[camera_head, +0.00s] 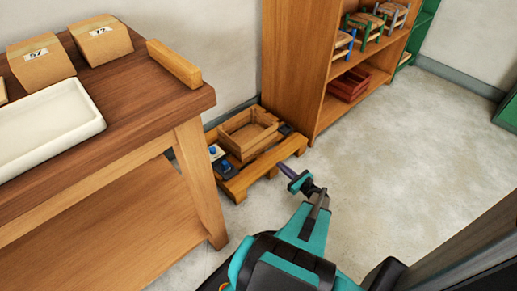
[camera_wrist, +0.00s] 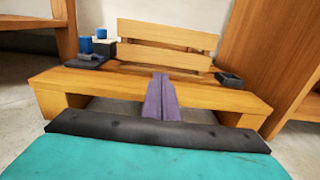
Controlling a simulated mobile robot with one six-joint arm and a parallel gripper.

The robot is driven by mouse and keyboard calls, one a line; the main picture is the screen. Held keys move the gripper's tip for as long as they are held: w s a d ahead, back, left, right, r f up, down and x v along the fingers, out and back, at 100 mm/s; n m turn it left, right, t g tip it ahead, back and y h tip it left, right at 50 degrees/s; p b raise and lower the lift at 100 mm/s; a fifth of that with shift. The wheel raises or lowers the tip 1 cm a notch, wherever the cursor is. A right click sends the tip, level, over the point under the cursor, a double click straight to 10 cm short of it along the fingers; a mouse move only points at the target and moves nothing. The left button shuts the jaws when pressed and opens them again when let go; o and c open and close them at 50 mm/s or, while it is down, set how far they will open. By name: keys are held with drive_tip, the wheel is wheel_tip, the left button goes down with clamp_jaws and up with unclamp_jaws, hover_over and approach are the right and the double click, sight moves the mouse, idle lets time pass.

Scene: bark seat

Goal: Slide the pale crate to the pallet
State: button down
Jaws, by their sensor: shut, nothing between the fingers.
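The pale wooden crate (camera_head: 262,123) sits on the low wooden pallet (camera_head: 236,183) between the workbench and the shelf. It is open-topped and looks empty. In the wrist view, the crate's slatted side (camera_wrist: 150,55) faces me behind the pallet's front board (camera_wrist: 215,92). My gripper (camera_head: 284,169) is just in front of the pallet, to the lower right of the crate in the head view. Its purple fingers (camera_wrist: 161,98) are pressed together with nothing between them, and they look apart from the crate. Whether they touch the pallet's edge I cannot tell.
Dark blocks with blue tops (camera_head: 224,166) sit on the pallet left of the crate. A dark block (camera_head: 285,130) sits to its right. The workbench (camera_head: 150,90) stands at left and the shelf (camera_head: 295,60) behind. Open floor (camera_head: 390,155) lies to the right.

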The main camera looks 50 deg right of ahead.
drive_tip(key=shift+d, duration=0.25)
drive_tip(key=shift+w, duration=0.15)
drive_tip(key=b, duration=0.5)
approach(259, 146)
drive_tip(key=w, duration=0.6)
drive_tip(key=shift+w+d, duration=0.2)
drive_tip(key=shift+d, duration=0.2)
drive_tip(key=shift+w, duration=0.1)
